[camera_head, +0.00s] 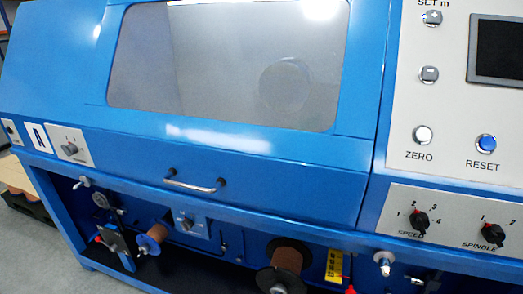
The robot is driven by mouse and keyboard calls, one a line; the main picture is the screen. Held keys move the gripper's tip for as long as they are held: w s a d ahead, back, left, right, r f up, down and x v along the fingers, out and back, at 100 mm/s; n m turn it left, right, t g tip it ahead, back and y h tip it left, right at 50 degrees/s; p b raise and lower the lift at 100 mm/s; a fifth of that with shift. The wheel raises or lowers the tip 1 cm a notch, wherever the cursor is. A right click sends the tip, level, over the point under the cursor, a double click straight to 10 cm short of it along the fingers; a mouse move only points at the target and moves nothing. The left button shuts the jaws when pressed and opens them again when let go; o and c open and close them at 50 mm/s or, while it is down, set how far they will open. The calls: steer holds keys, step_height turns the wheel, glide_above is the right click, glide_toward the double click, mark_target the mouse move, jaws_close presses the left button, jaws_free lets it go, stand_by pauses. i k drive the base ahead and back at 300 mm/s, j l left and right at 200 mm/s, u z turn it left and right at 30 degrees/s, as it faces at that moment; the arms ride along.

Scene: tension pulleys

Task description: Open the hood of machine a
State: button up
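Machine A is a large blue machine, marked by a white plate with the letter A (36,137) at its left. Its hood (230,155) is a sloped blue panel and looks closed. The hood has a grey translucent window (200,60), with a faint round shape behind it. A silver bar handle (196,184) sits near the hood's lower edge. My gripper is not in view.
At the right is a light control panel (450,120) with a ZERO button (422,134), a blue RESET button (487,143) and black dials (420,221). Below the hood are spools (286,262) and several knobs. Grey floor (30,260) shows at lower left.

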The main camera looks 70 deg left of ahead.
mark_target(325, 175)
steer(key=u, duration=2.6)
